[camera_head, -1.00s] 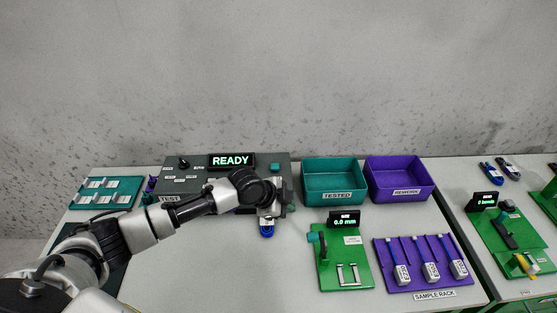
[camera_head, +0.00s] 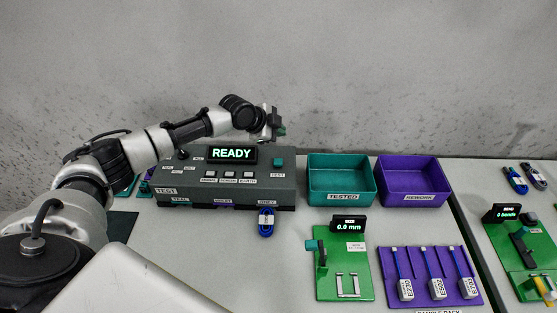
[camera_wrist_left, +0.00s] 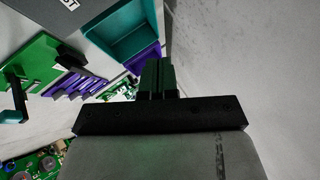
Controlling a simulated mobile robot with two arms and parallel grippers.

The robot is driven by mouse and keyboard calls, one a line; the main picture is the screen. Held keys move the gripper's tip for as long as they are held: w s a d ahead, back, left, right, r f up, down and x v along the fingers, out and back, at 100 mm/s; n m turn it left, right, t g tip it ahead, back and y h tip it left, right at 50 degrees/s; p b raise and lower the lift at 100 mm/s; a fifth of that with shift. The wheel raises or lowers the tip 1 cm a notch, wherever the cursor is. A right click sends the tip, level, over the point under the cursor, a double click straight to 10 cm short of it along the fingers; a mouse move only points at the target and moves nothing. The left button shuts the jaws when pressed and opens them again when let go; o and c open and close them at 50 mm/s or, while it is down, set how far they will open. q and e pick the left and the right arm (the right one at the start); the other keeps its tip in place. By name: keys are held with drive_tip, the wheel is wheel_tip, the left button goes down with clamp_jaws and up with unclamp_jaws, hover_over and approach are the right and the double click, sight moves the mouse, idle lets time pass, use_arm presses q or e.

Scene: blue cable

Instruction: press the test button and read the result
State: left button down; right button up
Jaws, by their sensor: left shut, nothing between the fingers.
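The grey tester box (camera_head: 225,178) stands on the bench at the back, and its display (camera_head: 232,154) reads READY. The teal test button (camera_head: 278,162) is at the right of its top, above a TEST label. My left gripper (camera_head: 272,118) is above and slightly behind the box's right end, higher than the button and apart from it. In the left wrist view its dark fingers (camera_wrist_left: 157,75) are together with nothing between them. A blue cable coil with a white tag (camera_head: 266,222) hangs at the box's front right. My right gripper is not in view.
Right of the box stand a teal TESTED bin (camera_head: 340,180) and a purple REWORK bin (camera_head: 413,181). In front are a green gauge (camera_head: 343,262) reading 0.0 mm and a purple sample rack (camera_head: 433,285) with tagged cables. A grey wall is close behind.

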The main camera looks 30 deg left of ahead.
sight(278, 163)
use_arm(q)
wheel_tip(278, 163, down, 9)
drive_tip(key=b, duration=0.6)
drive_tip(key=shift+w+b, duration=0.1)
drive_tip(key=shift+b, duration=0.25)
idle(0.6)
drive_tip(key=shift+f, duration=0.1)
idle(0.9)
drive_tip(key=shift+f+b, duration=0.3)
drive_tip(key=shift+b, duration=0.05)
drive_tip(key=shift+f+b, duration=0.55)
idle(0.6)
idle(0.4)
drive_tip(key=shift+r+p, duration=0.7)
drive_tip(key=shift+r, duration=0.25)
